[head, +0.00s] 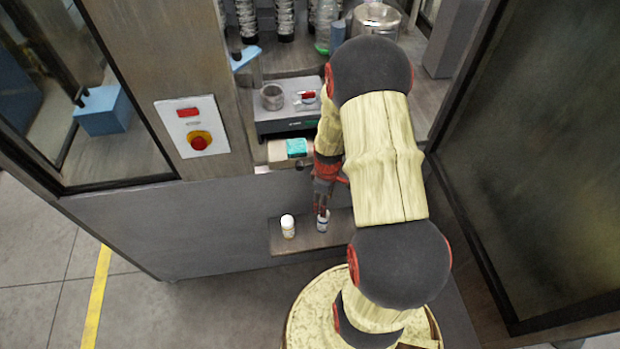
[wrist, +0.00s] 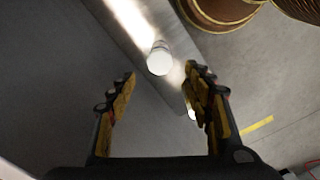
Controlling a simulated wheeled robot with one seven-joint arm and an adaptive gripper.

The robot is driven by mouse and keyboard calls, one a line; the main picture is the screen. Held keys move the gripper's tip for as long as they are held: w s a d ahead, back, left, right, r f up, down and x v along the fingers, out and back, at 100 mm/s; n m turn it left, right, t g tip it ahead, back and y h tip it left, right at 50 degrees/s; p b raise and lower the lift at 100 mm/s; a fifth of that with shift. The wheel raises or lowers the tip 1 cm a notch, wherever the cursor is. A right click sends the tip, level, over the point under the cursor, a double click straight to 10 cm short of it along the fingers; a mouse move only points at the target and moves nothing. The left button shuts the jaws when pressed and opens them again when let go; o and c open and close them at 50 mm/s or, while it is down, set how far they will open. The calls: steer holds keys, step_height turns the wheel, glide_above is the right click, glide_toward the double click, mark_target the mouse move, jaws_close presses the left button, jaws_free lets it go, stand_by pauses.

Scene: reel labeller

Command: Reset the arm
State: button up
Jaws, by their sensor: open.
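My gripper (head: 323,196) points down over the right part of a narrow ledge in the head view. In the wrist view its fingers (wrist: 160,76) are spread wide with nothing held between them. A small white-capped bottle (wrist: 160,60) stands beyond the fingertips, roughly in line with the gap. A second bottle (wrist: 192,114) is mostly hidden behind the right finger. In the head view one bottle (head: 288,228) stands upright on the ledge, left of my gripper. Another bottle (head: 323,224) stands just below the fingers; whether they touch it is unclear.
The ledge (head: 305,242) juts from the grey machine front. Above it are an open drawer (head: 277,153) with a teal item and a dark device (head: 285,121). A panel with a red button (head: 199,142) is left. A dark glazed door (head: 550,150) stands close right of my arm.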

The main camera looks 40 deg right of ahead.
stand_by(0.3)
steer(key=shift+s+a+m, duration=0.15)
steer(key=shift+s+m, duration=0.05)
steer(key=shift+m, duration=0.3)
steer(key=s+a+r+m+t+b, duration=0.1)
steer(key=s+a+r+t+b, duration=0.1)
steer(key=a+r, duration=0.5)
steer(key=s+a+r+m+t+b, duration=0.1)
steer(key=s+a+r, duration=0.2)
steer(key=a+r, duration=0.5)
steer(key=s+a+r+m+t+b, duration=0.2)
steer(key=a+r, duration=0.6)
steer(key=r, duration=1.1)
steer(key=shift+s+r+t+b, duration=0.3)
steer(key=shift+s, duration=0.15)
